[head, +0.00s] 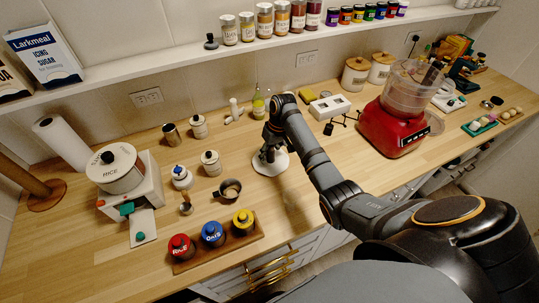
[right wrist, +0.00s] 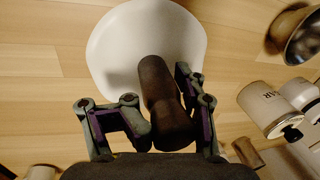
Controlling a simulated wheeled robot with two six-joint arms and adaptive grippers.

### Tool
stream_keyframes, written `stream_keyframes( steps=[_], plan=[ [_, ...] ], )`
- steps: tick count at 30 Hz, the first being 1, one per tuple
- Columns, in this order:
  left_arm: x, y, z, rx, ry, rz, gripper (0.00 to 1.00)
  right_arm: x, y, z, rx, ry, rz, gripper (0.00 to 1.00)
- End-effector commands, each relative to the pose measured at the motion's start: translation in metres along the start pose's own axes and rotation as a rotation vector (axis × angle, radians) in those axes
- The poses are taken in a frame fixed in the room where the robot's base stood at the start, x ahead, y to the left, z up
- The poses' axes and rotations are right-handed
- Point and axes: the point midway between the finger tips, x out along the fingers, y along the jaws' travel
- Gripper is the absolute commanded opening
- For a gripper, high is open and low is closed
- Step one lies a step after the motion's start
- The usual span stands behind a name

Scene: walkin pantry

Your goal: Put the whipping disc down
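The whipping disc (head: 277,166) is a round white plate with a dark upright stem. It is low over the wooden counter, and I cannot tell whether it touches it. In the right wrist view the white plate (right wrist: 115,50) lies beyond the fingers. My right gripper (head: 270,143) is above the disc, and its fingers (right wrist: 163,105) stand on both sides of the dark stem, seemingly closed against it. My left gripper is not in view.
A small dark cup (head: 230,190), white canisters (head: 211,163) and a rack of red, blue and yellow jars (head: 212,234) stand to the left. A white appliance (head: 329,106) and red food processor (head: 392,128) stand to the right. Bare counter lies around the disc.

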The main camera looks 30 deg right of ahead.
Motion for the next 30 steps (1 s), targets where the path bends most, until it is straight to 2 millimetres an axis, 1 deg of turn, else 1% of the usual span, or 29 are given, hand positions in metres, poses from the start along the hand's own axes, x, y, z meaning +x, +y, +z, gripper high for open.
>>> stream_keyframes(
  steps=[1,6,14,17,20,23,27,28,30],
  plan=[
    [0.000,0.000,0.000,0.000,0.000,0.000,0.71,0.000,0.000,0.000,0.000,-0.001,0.000,0.48],
    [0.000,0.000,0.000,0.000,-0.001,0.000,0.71,0.000,0.000,0.000,0.000,0.000,0.000,0.70],
    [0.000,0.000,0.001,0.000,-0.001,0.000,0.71,0.000,0.000,0.000,0.000,0.000,0.000,0.70],
    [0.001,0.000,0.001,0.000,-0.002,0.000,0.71,-0.003,-0.001,0.000,-0.001,0.002,0.000,0.70],
    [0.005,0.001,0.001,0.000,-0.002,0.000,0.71,-0.016,0.000,-0.001,-0.002,0.005,0.002,0.70],
    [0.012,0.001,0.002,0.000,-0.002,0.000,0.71,-0.039,0.001,-0.002,-0.001,0.006,0.003,0.70],
    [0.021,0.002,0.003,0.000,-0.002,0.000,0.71,-0.075,0.001,-0.001,-0.001,0.006,0.003,0.70],
    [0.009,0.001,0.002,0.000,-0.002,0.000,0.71,-0.089,-0.001,-0.001,-0.001,0.004,0.001,0.70],
    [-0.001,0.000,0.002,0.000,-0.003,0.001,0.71,-0.105,-0.002,-0.001,0.000,0.001,0.001,0.70]
  ],
)
